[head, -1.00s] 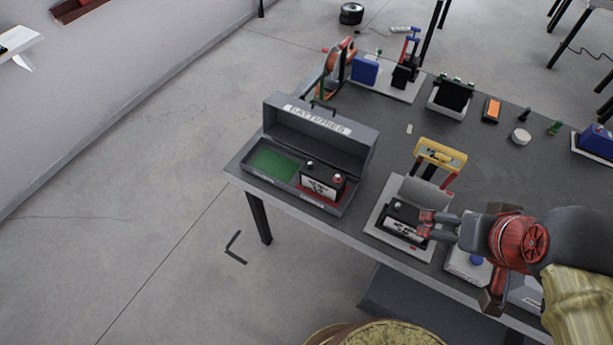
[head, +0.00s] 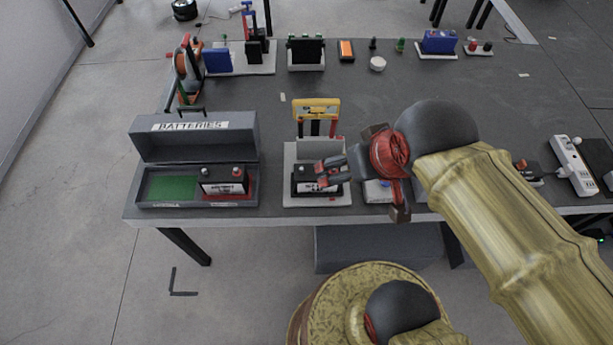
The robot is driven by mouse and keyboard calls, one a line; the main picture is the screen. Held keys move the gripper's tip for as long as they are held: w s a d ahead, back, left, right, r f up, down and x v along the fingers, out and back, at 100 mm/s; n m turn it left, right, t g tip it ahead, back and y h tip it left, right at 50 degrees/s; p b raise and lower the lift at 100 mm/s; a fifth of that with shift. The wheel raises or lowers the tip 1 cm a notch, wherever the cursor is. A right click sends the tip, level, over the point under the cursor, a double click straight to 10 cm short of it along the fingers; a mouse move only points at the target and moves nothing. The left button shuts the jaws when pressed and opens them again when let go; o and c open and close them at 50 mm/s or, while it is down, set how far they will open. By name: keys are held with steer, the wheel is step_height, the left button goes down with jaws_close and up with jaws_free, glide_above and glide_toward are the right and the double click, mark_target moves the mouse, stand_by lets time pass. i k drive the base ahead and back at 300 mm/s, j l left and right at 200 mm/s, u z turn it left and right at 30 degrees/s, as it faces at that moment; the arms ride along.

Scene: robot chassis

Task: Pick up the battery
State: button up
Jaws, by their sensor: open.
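A black battery (head: 305,181) stands on a white tester base (head: 303,202) with a yellow meter (head: 316,109) behind it. My gripper (head: 325,173) is open at the right part of this battery, its red and grey fingers covering part of it; I cannot tell whether they touch it. A second black battery (head: 222,184) with a white label sits in the red right half of the open grey box marked BATTERIES (head: 147,144). The green left half (head: 173,188) of that box is empty.
The grey table (head: 450,92) holds several tools along its far side, including a blue unit (head: 438,41) and an orange block (head: 346,50). A power strip (head: 573,164) lies at the right. A bare stretch of tabletop lies behind the arm.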

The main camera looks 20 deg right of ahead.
mark_target(305, 179)
steer(key=z, duration=0.4)
steer(key=j+z, duration=0.1)
steer(key=z, duration=0.7)
steer(key=j+z, duration=0.1)
steer(key=z, duration=0.3)
steer(key=k+j+z, duration=0.25)
steer(key=j+z, duration=0.2)
steer(key=k+j+z, duration=0.7)
steer(key=j+z, duration=0.15)
steer(key=k+j+z, duration=0.2)
steer(key=k+z, duration=0.2)
steer(key=k+j, duration=0.2)
steer(key=k, duration=0.3)
steer(key=z, duration=0.05)
